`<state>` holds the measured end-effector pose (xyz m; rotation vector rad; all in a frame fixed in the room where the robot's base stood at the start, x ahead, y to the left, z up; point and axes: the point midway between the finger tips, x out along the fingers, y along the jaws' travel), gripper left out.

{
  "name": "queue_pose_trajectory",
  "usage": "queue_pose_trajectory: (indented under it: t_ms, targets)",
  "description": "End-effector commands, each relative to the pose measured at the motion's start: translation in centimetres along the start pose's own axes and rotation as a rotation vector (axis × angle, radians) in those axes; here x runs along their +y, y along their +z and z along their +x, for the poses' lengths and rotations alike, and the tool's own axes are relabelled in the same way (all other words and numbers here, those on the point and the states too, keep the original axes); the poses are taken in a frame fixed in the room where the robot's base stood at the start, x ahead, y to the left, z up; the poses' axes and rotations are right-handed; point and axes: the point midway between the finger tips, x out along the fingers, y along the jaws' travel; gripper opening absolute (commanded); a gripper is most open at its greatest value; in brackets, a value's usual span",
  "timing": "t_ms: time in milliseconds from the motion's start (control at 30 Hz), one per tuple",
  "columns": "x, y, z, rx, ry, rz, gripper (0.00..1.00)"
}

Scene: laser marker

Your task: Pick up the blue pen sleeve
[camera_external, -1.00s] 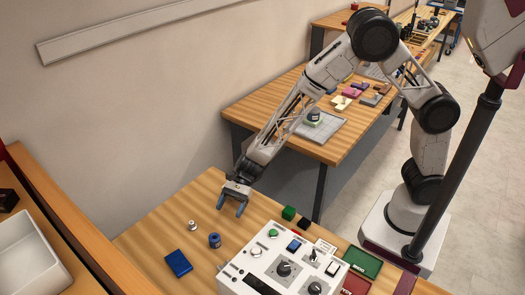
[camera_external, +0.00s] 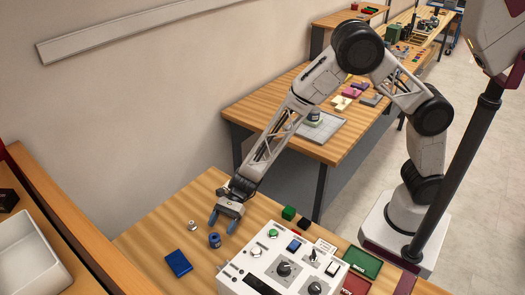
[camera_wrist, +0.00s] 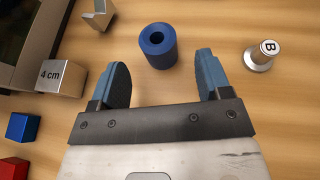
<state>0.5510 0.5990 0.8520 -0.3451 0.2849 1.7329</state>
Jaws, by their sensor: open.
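The blue pen sleeve (camera_wrist: 158,46) is a short upright blue cylinder with a round hole in its top. In the external view the sleeve (camera_external: 214,240) stands on the wooden table near the control box. My gripper (camera_wrist: 162,75) is open, with one blue-padded finger on each side of the gap. In the wrist view the sleeve lies just beyond the fingertips, roughly centred between them and apart from both. In the external view my gripper (camera_external: 222,220) is just above and beside the sleeve, pointing down.
A silver piece marked B (camera_wrist: 260,55) stands to the right in the wrist view. A "4 cm" block (camera_wrist: 61,78) and a blue cube (camera_wrist: 22,127) are at left. A white control box (camera_external: 280,262) and a flat blue block (camera_external: 178,263) flank the sleeve.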

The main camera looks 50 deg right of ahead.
Motion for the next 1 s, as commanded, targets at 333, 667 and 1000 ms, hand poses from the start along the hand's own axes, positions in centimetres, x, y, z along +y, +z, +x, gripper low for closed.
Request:
queue_pose_trajectory:
  t_ms: [333,667,1000]
  targets:
    - [0.0,0.0,0.5,0.0,0.001,0.0,0.71]
    - [0.1,0.0,2.2,0.0,0.002,0.0,0.71]
    - [0.1,0.1,5.4,0.0,0.001,0.0,0.71]
